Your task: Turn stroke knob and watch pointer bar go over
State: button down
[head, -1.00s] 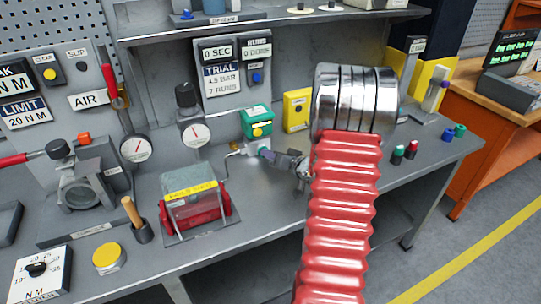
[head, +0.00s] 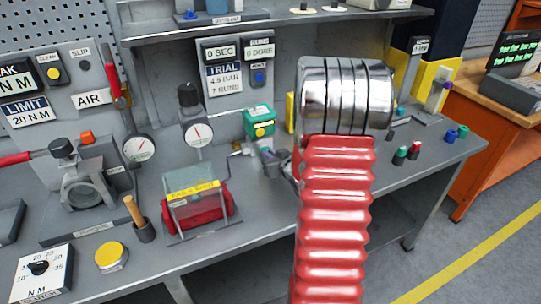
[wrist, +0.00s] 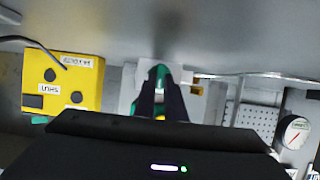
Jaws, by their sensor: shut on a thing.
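A small green actuator (head: 258,116) stands on the bench left of my arm, with a yellow part (head: 261,131) on its front. I cannot tell whether that part is the pointer bar, and its angle is too small to read. The fingers hide most of the knob. Green parts of the actuator (wrist: 186,77) show behind them.
A yellow box (wrist: 62,80) is close by, mostly behind my silver wrist in the head view. A dial gauge (head: 197,134) stands left of the actuator, and a clear-covered red unit (head: 195,208) lies in front. Small green and red caps (head: 407,152) are to the right.

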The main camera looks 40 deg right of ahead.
dwell(0.4)
jog(key=c, duration=1.8)
grip_release()
jog(key=v, duration=1.4)
jog(key=shift+f, duration=0.15)
